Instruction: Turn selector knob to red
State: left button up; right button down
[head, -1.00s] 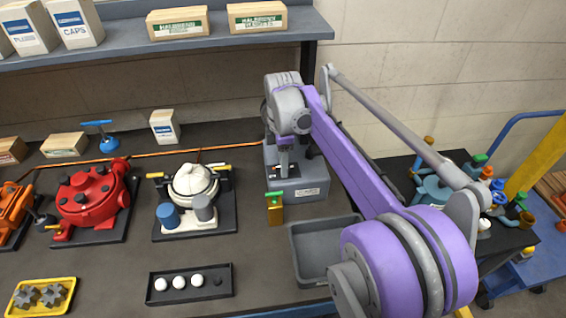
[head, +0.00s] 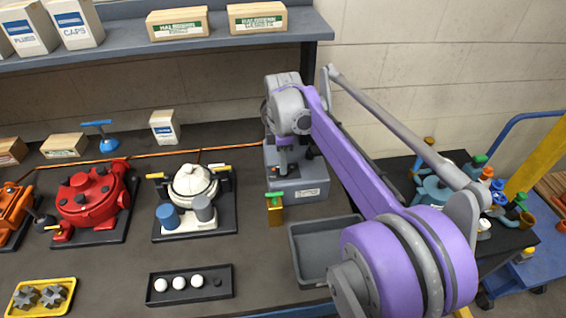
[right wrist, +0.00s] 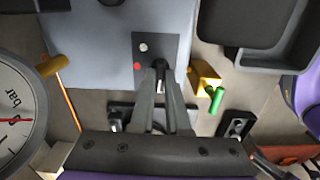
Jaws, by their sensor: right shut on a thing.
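The selector box (head: 300,190) is a grey housing at the back middle of the bench. Its dark face plate (right wrist: 172,48) shows in the right wrist view with a white dot (right wrist: 143,47) and a red dot (right wrist: 137,66). My right gripper (right wrist: 160,68) is over this plate, its two fingers close together on the small dark selector knob (right wrist: 161,63). The fingers hide most of the knob, so I cannot tell which mark it points to. In the head view my right gripper (head: 284,166) reaches down to the box from above. My left gripper is not in view.
A brass block with a green handle (head: 275,208) stands just in front of the box. A grey bin (head: 322,250) is at its front right. A white pump (head: 194,184) and a red pump (head: 90,200) stand to the left. A pressure gauge (right wrist: 12,115) shows at the wrist view's left.

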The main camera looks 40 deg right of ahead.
jog(key=m, duration=0.4)
jog(key=shift+m, duration=0.3)
jog(key=m, duration=0.4)
jog(key=shift+w+d+p, duration=0.1)
jog(key=shift+p, duration=0.2)
jog(key=m, duration=0.4)
jog(key=shift+m, duration=0.4)
jog(key=shift+d+m, duration=0.1)
jog(key=shift+m, duration=1.8)
jog(key=c, duration=0.9)
grip_release()
